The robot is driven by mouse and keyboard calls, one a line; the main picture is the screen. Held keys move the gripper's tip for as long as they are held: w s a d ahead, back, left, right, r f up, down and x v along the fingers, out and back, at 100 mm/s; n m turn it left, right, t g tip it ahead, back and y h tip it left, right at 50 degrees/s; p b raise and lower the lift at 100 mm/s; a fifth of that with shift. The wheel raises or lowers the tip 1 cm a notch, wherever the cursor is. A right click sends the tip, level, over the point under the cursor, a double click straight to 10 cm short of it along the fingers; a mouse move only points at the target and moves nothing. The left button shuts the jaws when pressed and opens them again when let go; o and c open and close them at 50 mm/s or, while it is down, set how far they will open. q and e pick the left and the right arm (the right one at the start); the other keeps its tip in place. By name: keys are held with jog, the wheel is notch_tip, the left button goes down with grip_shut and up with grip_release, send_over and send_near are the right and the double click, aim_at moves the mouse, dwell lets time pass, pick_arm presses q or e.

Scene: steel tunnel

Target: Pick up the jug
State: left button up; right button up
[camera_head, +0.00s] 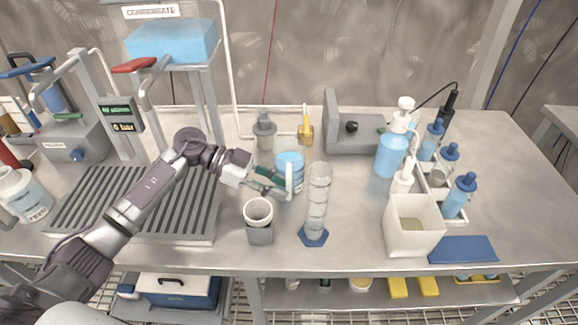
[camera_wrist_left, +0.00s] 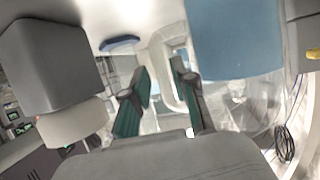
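The jug (camera_head: 290,160) is a clear vessel with blue liquid and a pale handle, standing on the steel bench near the middle. In the left wrist view its blue body (camera_wrist_left: 236,42) fills the upper right, with the pale handle loop beside it. My left gripper (camera_head: 282,181) reaches it from the left, at the handle side. Its two green-padded fingers (camera_wrist_left: 161,82) are apart, with the handle at the tips, partly hidden by one finger. I cannot tell whether they touch it. My right gripper is not in view.
A measuring cylinder (camera_head: 317,202) stands close on the right. A white cup in a grey holder (camera_head: 259,222) is just in front. A grey stopper-shaped piece (camera_head: 264,130) and a yellow piece (camera_head: 305,130) stand behind. A ribbed rack (camera_head: 135,205) lies under my left arm.

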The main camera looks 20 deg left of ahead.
aim_at(290, 199)
pick_arm(q)
jog(key=shift+x, duration=1.5)
jog(key=shift+a+f, duration=0.1)
grip_shut()
jog(key=shift+w, duration=0.1)
notch_tip(290, 199, up, 10)
jog(key=shift+r+p, duration=0.1)
jog(key=shift+p, duration=0.2)
